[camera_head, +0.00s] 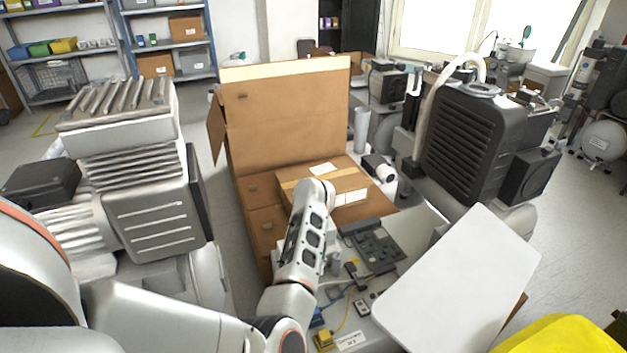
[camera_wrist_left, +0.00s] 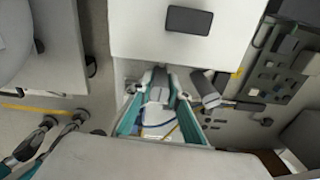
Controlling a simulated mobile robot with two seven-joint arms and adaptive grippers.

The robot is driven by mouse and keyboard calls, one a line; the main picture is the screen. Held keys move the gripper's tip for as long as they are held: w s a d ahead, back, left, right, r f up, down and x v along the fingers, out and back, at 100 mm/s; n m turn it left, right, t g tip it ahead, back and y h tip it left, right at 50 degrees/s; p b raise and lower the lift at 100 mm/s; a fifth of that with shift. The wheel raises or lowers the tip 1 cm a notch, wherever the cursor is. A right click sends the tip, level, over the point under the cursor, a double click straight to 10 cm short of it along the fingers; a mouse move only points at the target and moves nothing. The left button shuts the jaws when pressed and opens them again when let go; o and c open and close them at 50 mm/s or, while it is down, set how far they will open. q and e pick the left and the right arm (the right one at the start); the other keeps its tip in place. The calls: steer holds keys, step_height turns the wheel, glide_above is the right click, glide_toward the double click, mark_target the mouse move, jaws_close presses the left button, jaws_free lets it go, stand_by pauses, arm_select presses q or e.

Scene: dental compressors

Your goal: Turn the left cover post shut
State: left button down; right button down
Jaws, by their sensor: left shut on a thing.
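My left arm comes in from the left in the head view and its forearm hides the gripper there. In the left wrist view the teal fingers of my left gripper (camera_wrist_left: 159,118) are closed around a small grey post-like piece (camera_wrist_left: 158,92), which looks like the left cover post. The fingers cover much of it, so how far it is turned cannot be told. A second grey post-like piece (camera_wrist_left: 206,90) stands tilted just right of the fingers. A grey cylinder (camera_head: 334,263) shows beside my forearm in the head view. My right gripper is in neither view.
An open cardboard box (camera_head: 285,110) stands behind the bench. Compressors stand left (camera_head: 150,200) and right (camera_head: 475,140). A yellow object (camera_head: 550,335) is at lower right.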

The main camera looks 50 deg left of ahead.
arm_select(q)
steer(key=shift+s+d+f+n, duration=0.1)
steer(key=shift+d+n, duration=0.05)
steer(key=shift+n, duration=0.35)
steer(key=c, duration=1.9)
jaws_free()
steer(key=shift+r, duration=0.2)
step_height(320, 180, up, 12)
steer(key=shift+f, duration=0.15)
